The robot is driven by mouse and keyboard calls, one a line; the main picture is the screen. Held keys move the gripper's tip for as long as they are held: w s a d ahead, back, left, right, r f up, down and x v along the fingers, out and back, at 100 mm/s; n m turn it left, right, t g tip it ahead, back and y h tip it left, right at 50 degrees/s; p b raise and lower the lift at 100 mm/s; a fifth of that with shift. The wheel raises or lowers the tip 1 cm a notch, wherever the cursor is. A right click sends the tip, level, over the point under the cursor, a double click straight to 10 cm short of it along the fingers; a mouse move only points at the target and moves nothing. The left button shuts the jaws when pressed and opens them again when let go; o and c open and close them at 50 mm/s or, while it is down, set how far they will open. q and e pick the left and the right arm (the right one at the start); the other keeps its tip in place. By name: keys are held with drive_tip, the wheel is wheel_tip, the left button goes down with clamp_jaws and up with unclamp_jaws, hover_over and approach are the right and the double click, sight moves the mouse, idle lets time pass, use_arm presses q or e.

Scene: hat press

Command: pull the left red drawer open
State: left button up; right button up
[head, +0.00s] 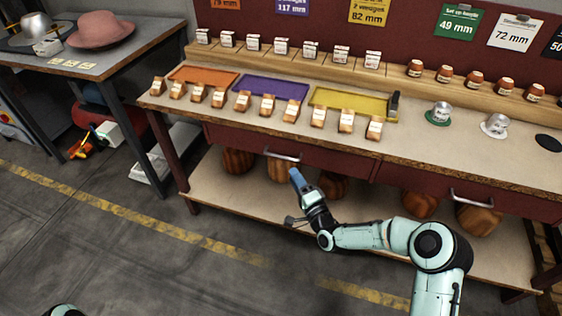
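The left red drawer (235,142) is set under the front edge of the workbench and looks shut, flush with the bench. Its metal bar handle (281,157) is at the middle of its front. My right gripper (296,176) has its blue finger end just below and right of that handle, overlapping the lower part of the drawer front in the picture. Whether it touches the handle, and whether its fingers are open, I cannot tell. My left gripper is out of view; only a bit of my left arm shows at the bottom left.
A right red drawer (410,186) with its own handle (471,198) sits along the same bench (420,150). Wooden hat blocks (239,161) stand on the lower shelf. A side table (110,60) is at left. The floor in front is clear.

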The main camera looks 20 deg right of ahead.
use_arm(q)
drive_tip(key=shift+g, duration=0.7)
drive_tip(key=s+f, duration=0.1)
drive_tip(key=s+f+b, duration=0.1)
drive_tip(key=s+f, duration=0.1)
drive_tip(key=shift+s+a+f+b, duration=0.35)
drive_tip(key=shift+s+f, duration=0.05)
use_arm(e)
drive_tip(key=x, duration=0.8)
drive_tip(key=shift+w, duration=0.2)
drive_tip(key=shift+a, duration=0.1)
clamp_jaws()
